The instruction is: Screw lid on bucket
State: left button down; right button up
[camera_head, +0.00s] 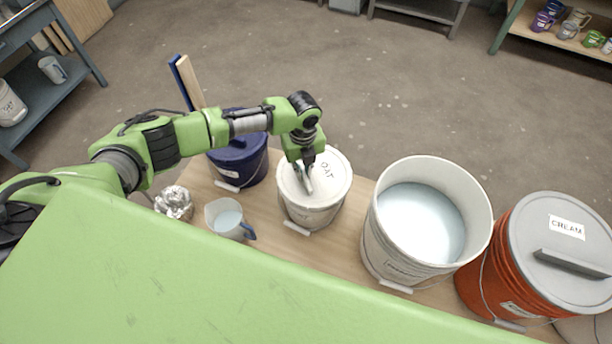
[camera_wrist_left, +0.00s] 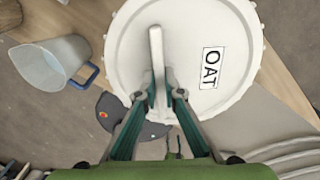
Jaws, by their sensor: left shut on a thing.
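A white lid (camera_head: 337,187) labelled OAT lies on a white bucket (camera_head: 313,219) near the middle of the bench. The lid looks roughly level on the rim; I cannot tell whether its thread is engaged. My left gripper (camera_head: 306,186) reaches down over the lid and is shut on its raised bar handle. In the left wrist view the lid (camera_wrist_left: 228,98) fills the upper middle, and the fingers (camera_wrist_left: 160,88) pinch the handle (camera_wrist_left: 156,46) from both sides. The bucket wall is mostly hidden there. My right gripper is not in view.
Left of the bucket are a dark blue bucket (camera_head: 240,172), a jug (camera_head: 222,222) with a blue handle, and crumpled foil (camera_head: 174,203). Right of it stand an open white bucket (camera_head: 384,247) of pale liquid and an orange bucket (camera_head: 490,275) with a grey CREAM lid (camera_head: 535,222).

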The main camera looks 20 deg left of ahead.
pick_arm(q)
jog(key=m, duration=0.1)
jog(key=m+b, duration=0.1)
jog(key=w+m, duration=0.1)
jog(key=m, duration=0.1)
jog(key=shift+a+f, duration=0.25)
jog(key=shift+a, duration=0.05)
jog(key=c, duration=2.4)
grip_release()
jog(key=shift+r, duration=0.15)
jog(key=o, duration=1.1)
jog(key=shift+o, duration=0.2)
notch_tip(320, 180, up, 7)
jog(key=p, duration=0.6)
jog(key=shift+r, duration=0.1)
